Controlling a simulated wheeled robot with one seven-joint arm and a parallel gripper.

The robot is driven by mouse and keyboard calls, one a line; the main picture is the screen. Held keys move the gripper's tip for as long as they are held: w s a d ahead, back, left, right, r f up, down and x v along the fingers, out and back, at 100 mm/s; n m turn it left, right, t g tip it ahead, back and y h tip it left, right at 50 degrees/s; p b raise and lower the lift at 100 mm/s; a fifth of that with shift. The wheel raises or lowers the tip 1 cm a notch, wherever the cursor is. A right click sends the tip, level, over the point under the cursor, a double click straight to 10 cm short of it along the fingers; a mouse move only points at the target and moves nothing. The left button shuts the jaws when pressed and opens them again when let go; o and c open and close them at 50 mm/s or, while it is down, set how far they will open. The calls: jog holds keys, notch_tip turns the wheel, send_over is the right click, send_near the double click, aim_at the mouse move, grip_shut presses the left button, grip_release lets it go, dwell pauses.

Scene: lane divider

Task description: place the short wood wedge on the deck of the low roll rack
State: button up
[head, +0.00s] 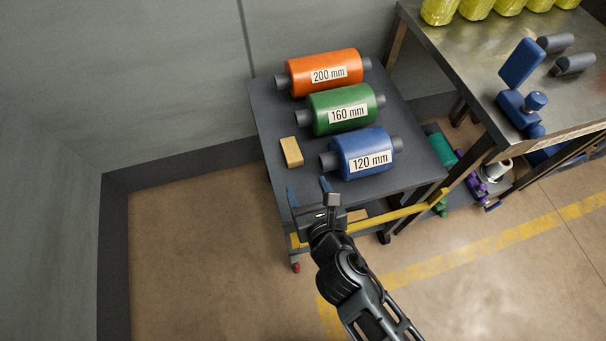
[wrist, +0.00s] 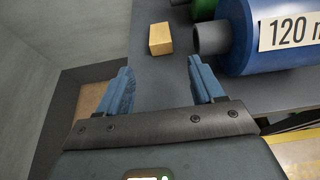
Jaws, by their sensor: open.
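The short wood wedge (head: 291,152) is a small tan block. It lies on the dark grey deck of the low roll rack (head: 268,110), left of the blue 120 mm roll (head: 365,153) and below the green 160 mm roll (head: 342,108). In the wrist view the wedge (wrist: 160,38) rests on the deck (wrist: 155,88) beyond my fingertips, apart from them and close to the blue roll's grey shaft end. My gripper (head: 308,190) is open and empty at the deck's front edge. Its two blue fingers (wrist: 159,66) stand apart with only deck between them.
An orange 200 mm roll (head: 324,73) lies at the back of the deck. A yellow bar (head: 390,216) runs along the rack's front. A metal table (head: 455,50) with a blue device (head: 521,80) stands at right. Grey walls close off the left; floor at left is clear.

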jog(key=shift+s+d+r, duration=0.15)
jog(key=shift+s+r, duration=0.05)
jog(key=shift+s, duration=0.35)
jog(key=s+d+m, duration=0.8)
jog(key=s+d+r+m, duration=0.3)
jog(key=s+r+m, duration=0.1)
jog(key=m, duration=0.3)
jog(key=s+d+r+m+h, duration=0.1)
jog(key=s+d+r+m, duration=0.2)
jog(key=s+m, duration=0.4)
jog(key=s+d+r+m+t, duration=0.1)
jog(key=s+d+r+m, duration=0.3)
jog(key=m, duration=0.3)
jog(key=shift+s+r+h, duration=0.4)
jog(key=shift+s+r, duration=0.5)
jog(key=shift+o, duration=0.5)
jog(key=s+d+r+m+h, duration=0.2)
jog(key=s+r+m, duration=0.2)
jog(key=r+m, duration=0.4)
jog(key=shift+s+r+m+t, duration=0.2)
jog(key=shift+m+t, duration=0.2)
jog(key=shift+m, duration=0.8)
jog(key=shift+f, duration=0.1)
